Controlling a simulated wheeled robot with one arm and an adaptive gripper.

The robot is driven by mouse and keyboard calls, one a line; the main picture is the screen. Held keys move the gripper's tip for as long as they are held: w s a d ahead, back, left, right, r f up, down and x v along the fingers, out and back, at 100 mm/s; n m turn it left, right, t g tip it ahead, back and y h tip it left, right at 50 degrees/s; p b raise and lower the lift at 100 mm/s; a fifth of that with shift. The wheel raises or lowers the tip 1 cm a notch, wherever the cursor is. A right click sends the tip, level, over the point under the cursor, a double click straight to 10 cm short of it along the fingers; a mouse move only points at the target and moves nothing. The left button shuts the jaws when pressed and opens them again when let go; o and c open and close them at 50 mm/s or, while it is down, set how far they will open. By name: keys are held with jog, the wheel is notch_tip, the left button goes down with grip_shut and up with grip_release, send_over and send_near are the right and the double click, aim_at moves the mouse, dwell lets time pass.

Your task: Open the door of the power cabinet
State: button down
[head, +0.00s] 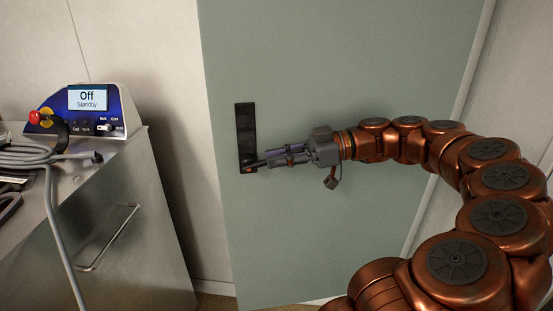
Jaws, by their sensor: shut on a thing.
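The power cabinet door (330,70) is a tall grey-green panel filling the middle of the head view. A black upright handle plate (246,125) is set near its left edge. My gripper (258,165) reaches in from the right, and its fingers are shut on the lower end of the handle, where a small red spot shows. The fingertips partly cover that end, so the exact grip is hidden. I cannot tell from this view whether the door is ajar.
At the left stands a metal cabinet (115,245) with a bar handle.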

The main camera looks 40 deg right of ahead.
jog(key=shift+s, duration=0.1)
dwell(0.3)
jog(key=shift+n+g+y, duration=0.3)
jog(key=shift+n+g, duration=0.3)
jog(key=shift+g, duration=0.2)
jog(key=shift+s+a+b, duration=0.25)
jog(key=shift+s+b, duration=0.35)
jog(key=shift+s, duration=0.15)
jog(key=shift+s+a+b, duration=0.2)
jog(key=shift+s+b, duration=0.35)
jog(key=shift+s, duration=0.25)
jog(key=shift+s+a+b, duration=0.25)
jog(key=shift+s+b, duration=0.35)
jog(key=shift+s, duration=0.15)
jog(key=shift+n+g+y, duration=0.3)
jog(key=shift+n+g, duration=0.3)
jog(key=shift+g, duration=0.2)
jog(key=s+b, duration=0.2)
jog(key=s, duration=0.1)
jog(key=s+b, duration=0.1)
jog(key=shift+s+a, duration=0.4)
jog(key=shift+r, duration=0.1)
